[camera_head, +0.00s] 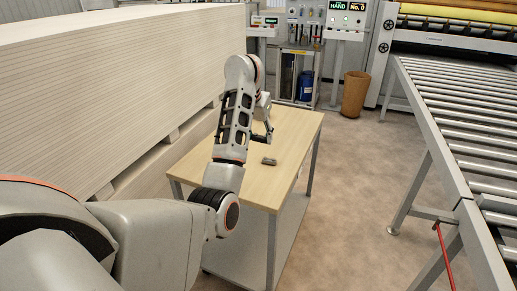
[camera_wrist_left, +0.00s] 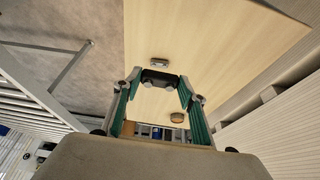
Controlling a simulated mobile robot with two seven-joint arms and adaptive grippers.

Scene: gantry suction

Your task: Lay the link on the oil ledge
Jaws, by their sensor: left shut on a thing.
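My left gripper (camera_wrist_left: 160,82) is shut on a dark grey piece with rounded ends, which looks like the link (camera_wrist_left: 158,77). The link spans the gap between the green-padded fingers, over the wooden tabletop. In the head view my left gripper (camera_head: 266,130) is partly hidden behind its own wrist, and the link cannot be made out there. A small grey part (camera_head: 269,161) lies on the table in front of the gripper; it also seems to show in the wrist view (camera_wrist_left: 160,62). I cannot tell which surface is the oil ledge. My right gripper is not in view.
The light wooden table (camera_head: 293,137) is mostly bare. A round brown item (camera_wrist_left: 177,117) shows beyond the fingers. Stacked boards (camera_head: 120,70) stand at left, a roller conveyor (camera_head: 465,110) at right. Behind are a tool stand (camera_head: 300,50) and a brown bin (camera_head: 355,94).

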